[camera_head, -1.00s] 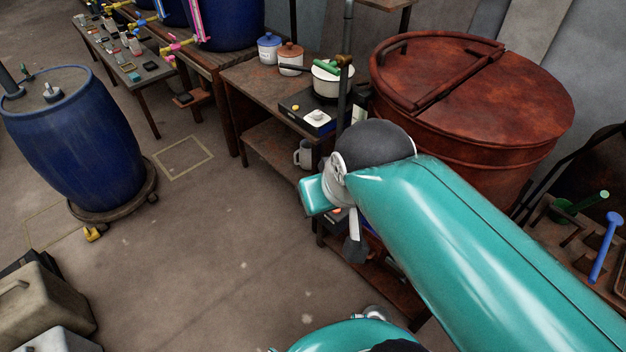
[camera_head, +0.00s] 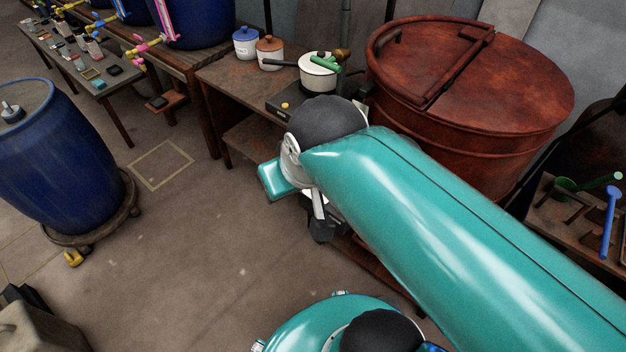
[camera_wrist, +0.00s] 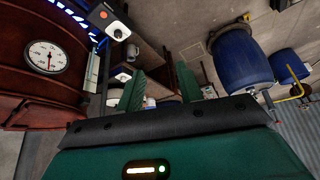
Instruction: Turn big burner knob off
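In the head view, my arm hides the control box, while the vat (camera_head: 470,75) stands at right.
A blue barrel (camera_head: 60,150) stands left on a wheeled base. Open floor (camera_head: 180,240) lies between.

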